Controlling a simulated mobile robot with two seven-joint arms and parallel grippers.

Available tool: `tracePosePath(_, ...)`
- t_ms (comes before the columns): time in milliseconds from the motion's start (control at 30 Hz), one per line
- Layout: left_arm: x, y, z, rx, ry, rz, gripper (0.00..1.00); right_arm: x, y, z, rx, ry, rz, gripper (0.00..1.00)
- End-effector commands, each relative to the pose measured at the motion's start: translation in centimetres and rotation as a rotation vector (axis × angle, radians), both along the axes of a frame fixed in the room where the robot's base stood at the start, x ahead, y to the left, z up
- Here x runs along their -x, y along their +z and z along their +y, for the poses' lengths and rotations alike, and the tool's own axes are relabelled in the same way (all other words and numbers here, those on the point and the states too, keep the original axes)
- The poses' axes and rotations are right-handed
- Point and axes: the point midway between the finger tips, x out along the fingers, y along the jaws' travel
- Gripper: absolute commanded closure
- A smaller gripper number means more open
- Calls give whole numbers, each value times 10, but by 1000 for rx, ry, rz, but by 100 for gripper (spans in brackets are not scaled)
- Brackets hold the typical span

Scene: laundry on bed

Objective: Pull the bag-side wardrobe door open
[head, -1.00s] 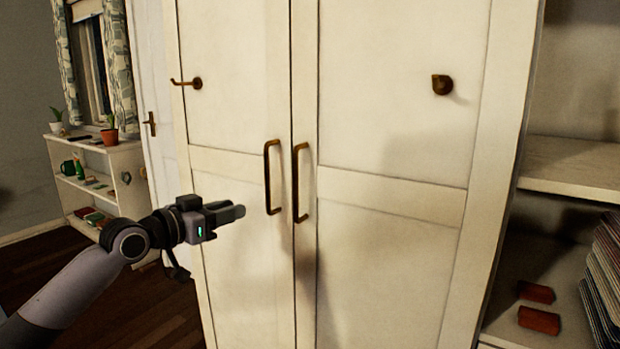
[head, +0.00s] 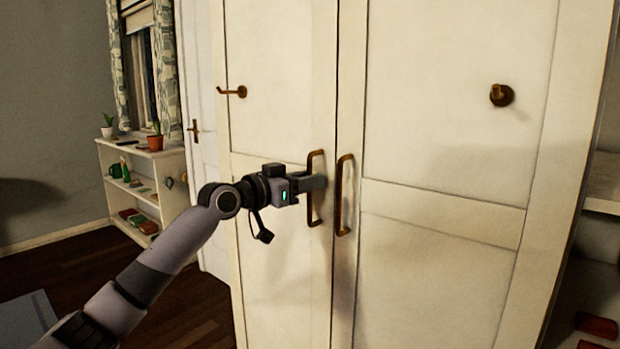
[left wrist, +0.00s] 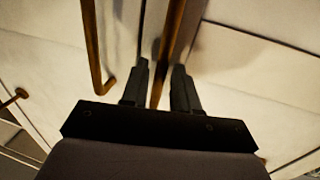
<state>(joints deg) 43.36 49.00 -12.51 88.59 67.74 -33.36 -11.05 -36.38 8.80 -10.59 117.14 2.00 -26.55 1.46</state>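The white two-door wardrobe (head: 440,265) is in front of me, with both doors shut. Its left door (head: 280,110) has a bronze bar handle (head: 312,215); its right door (head: 450,110) has a matching handle (head: 343,205). My left gripper (head: 322,183) reaches across the left handle, its tips near the right handle. In the left wrist view its two fingers (left wrist: 160,66) are apart, with the right handle (left wrist: 173,35) lined up between them. The left handle (left wrist: 92,50) is outside the fingers. Contact cannot be told. My right gripper is out of view.
A bronze hook (head: 232,91) is on the left door and a bronze knob-like hook (head: 501,95) on the right door. A low white shelf (head: 125,160) with plants stands at the left by the window. Open shelving (head: 603,185) adjoins at the right. Dark wooden floor (head: 80,265) shows at the left.

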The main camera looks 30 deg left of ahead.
Motion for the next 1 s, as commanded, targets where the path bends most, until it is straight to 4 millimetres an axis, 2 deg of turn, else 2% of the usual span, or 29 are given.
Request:
tracePosePath(133,-8,0,-3,0,0,0,70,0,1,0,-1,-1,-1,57)
tracePosePath(433,-9,0,-3,-2,0,-1,70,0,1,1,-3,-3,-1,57)
tracePosePath(500,-9,0,-3,-2,0,-1,93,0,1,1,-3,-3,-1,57)
tracePosePath(533,-9,0,-3,-2,0,-1,100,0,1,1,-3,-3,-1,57)
tracePosePath(767,-8,0,-3,-1,-2,0,100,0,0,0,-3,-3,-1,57)
tracePosePath(1000,-2,-3,-1,-2,-37,-1,100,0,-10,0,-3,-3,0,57)
